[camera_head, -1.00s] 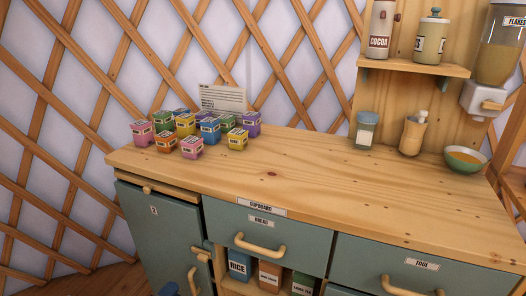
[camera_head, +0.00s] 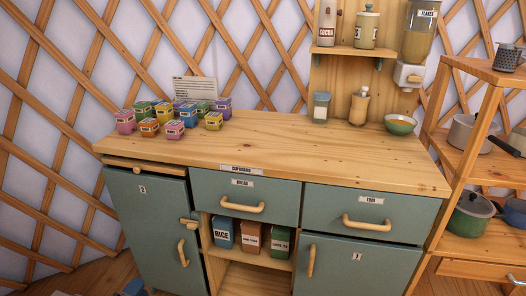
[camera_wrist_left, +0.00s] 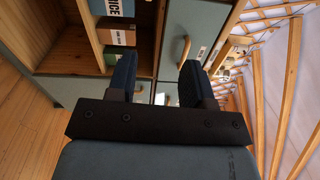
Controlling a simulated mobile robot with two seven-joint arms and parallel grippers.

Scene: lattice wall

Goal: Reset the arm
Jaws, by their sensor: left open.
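My left gripper (camera_wrist_left: 156,78) shows in the left wrist view with its two dark fingers apart and nothing between them. In the head view only a small bluish part, likely of this gripper (camera_head: 134,288), shows at the bottom left edge, low in front of the cupboard (camera_head: 150,225). In the wrist view the fingers point towards the cupboard's open shelf (camera_wrist_left: 68,50) and door fronts. I cannot tell the exact distance. My right gripper is in neither view.
The wooden countertop (camera_head: 270,150) holds several small colored boxes (camera_head: 174,130), a card (camera_head: 195,88), a jar (camera_head: 321,106), a bottle (camera_head: 359,108) and a bowl (camera_head: 400,125). Its middle is clear. Drawers and doors look shut. A pot rack (camera_head: 480,150) stands at the right.

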